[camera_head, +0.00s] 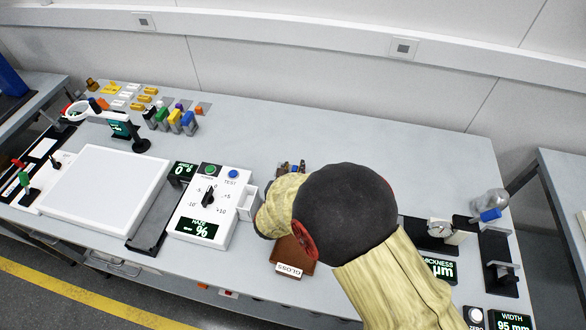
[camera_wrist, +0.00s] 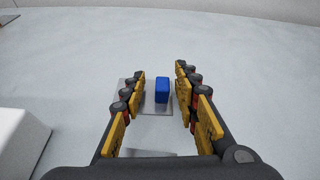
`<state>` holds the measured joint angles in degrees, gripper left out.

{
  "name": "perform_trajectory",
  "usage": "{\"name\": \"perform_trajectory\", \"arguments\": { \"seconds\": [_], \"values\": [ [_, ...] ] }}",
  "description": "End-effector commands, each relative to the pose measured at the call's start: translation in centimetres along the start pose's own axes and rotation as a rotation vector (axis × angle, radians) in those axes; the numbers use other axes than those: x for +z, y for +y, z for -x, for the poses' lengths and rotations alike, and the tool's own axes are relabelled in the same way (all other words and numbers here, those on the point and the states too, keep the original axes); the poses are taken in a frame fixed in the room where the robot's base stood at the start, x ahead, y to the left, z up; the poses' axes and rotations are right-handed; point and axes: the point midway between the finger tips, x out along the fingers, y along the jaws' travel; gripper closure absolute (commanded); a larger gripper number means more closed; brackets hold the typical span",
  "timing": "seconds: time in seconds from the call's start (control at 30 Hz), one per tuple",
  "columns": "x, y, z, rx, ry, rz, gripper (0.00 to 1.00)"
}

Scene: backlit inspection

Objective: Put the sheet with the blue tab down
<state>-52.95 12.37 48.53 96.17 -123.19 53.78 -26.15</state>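A sheet with a blue tab (camera_wrist: 162,90) is in the wrist view, its grey plate (camera_wrist: 127,103) flat on or close to the pale table. The blue tab stands between the fingers of my gripper (camera_wrist: 160,72), with clear gaps on both sides. My gripper is open and holds nothing. In the head view my arm hides most of this spot; a bit of the blue tab (camera_head: 294,168) shows by the gripper (camera_head: 290,166).
A haze meter (camera_head: 207,213) with a white tray (camera_head: 248,199) stands left of my arm, and a white light panel (camera_head: 105,188) further left. Several coloured-tab pieces (camera_head: 174,118) stand at the back left. Gauges (camera_head: 440,232) stand right. The back middle is clear.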

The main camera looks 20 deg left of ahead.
Motion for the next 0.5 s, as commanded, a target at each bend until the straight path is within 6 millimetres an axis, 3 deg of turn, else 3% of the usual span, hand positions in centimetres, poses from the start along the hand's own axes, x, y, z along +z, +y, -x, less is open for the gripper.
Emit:
{"name": "perform_trajectory", "arguments": {
  "seconds": [0.17, 0.5],
  "values": [
    [0.3, 0.1, 0.9, 0.002, -0.001, 0.001, 0.69],
    [0.4, 0.1, 7.6, 0.004, -0.001, 0.001, 0.69]
  ]
}}
